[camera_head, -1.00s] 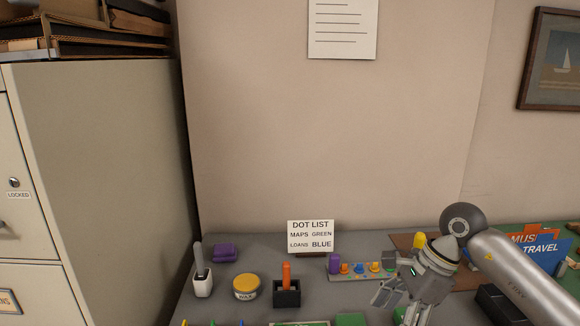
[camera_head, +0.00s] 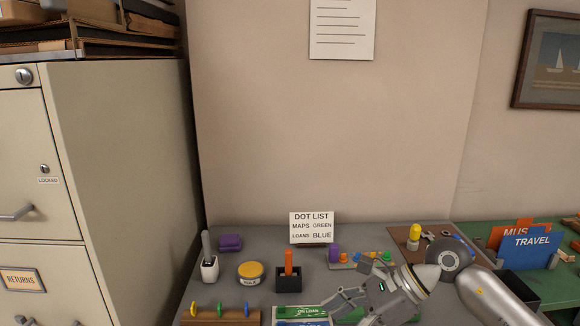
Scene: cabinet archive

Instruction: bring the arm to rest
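My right arm comes in from the lower right. Its gripper (camera_head: 343,306) hangs over the front of the grey desk (camera_head: 345,262), with its fingers spread and nothing visible between them. It is above or beside a green box (camera_head: 295,312) and a blue one (camera_head: 302,323); I cannot tell whether it touches them. The arm hides part of the desk's right side. My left gripper is not in view.
A white holder (camera_head: 209,270), a yellow-lidded tin (camera_head: 250,273), a black holder with an orange stick (camera_head: 288,278) and a DOT LIST card (camera_head: 311,228) stand on the desk. A wooden rack (camera_head: 222,316) is in front. A filing cabinet (camera_head: 120,180) stands left.

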